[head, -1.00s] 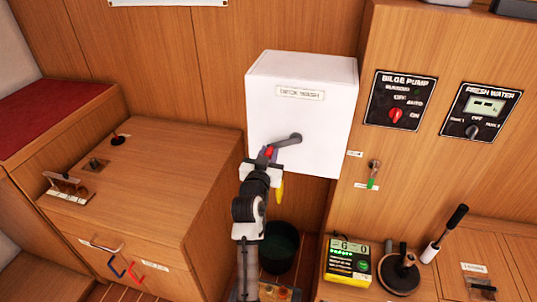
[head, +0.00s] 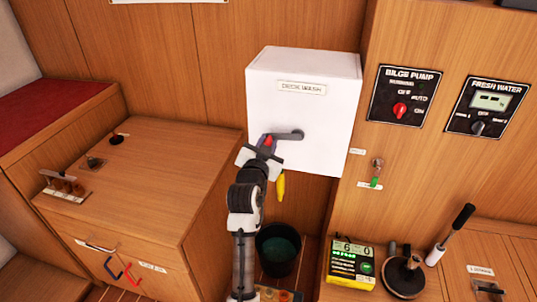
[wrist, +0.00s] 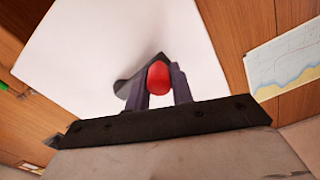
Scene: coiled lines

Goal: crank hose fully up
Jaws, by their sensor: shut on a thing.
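The white box labelled DECK WASH (head: 318,112) is fixed to the wooden wall in the middle of the head view. A grey crank arm (head: 291,135) sits on its front face and points left, roughly level. Its red knob (wrist: 158,78) is between my fingers in the wrist view. My gripper (head: 266,146) is shut on this red knob at the crank's left end. A yellow piece (head: 281,186), perhaps the hose end, hangs below the box, just right of my gripper. The rest of the hose is hidden.
A dark bucket (head: 279,248) stands on the floor below the box. A wooden cabinet (head: 130,190) is at the left. At the right are the bilge pump panel (head: 404,95), a small valve handle (head: 377,170) and a green-lit meter (head: 352,262).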

